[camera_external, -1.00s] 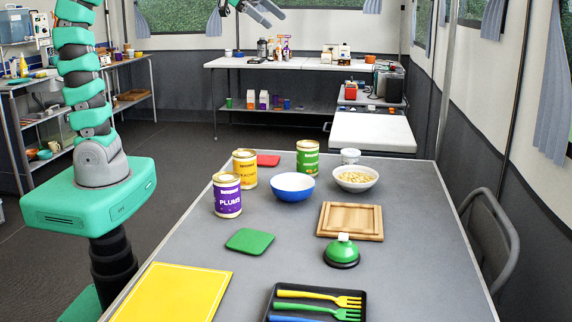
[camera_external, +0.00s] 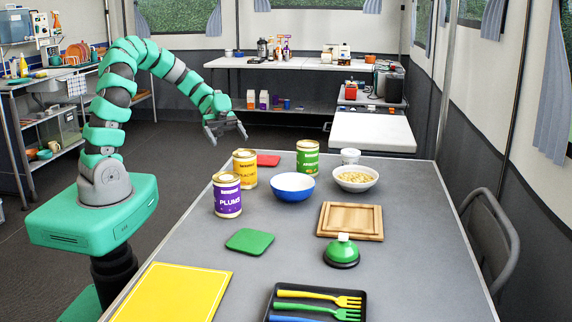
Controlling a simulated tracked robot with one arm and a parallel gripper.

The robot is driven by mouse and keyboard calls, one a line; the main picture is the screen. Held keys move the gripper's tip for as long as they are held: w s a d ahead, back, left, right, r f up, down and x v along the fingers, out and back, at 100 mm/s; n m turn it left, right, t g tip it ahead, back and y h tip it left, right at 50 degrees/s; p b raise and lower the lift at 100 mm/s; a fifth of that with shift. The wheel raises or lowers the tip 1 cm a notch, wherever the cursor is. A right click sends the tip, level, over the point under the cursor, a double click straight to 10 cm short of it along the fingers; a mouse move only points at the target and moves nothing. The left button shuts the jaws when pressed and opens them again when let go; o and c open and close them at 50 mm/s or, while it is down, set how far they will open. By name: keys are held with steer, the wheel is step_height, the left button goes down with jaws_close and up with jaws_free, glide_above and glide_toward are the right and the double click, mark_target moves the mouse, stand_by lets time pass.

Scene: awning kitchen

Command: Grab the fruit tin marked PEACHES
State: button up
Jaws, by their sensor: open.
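The yellow tin (camera_external: 245,169), whose label looks to end in "ACHES", stands upright near the table's far left edge. A purple tin marked PLUMS (camera_external: 227,195) stands in front of it to the left. A green tin (camera_external: 307,158) stands further right, its label too small to read. My gripper (camera_external: 228,139) is open and empty. It hangs above and slightly left of the yellow tin in the picture, apart from it, with its fingers pointing down.
A bowl of pale food (camera_external: 355,178), a wooden board (camera_external: 350,221), a green mat (camera_external: 250,241) and a green bell-like object (camera_external: 342,250) are further around the table.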

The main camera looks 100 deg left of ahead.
steer(key=b, duration=0.1)
glide_toward(250, 172)
steer(key=shift+b+x, duration=0.7)
steer(key=shift+x, duration=2.4)
steer(key=c, duration=1.4)
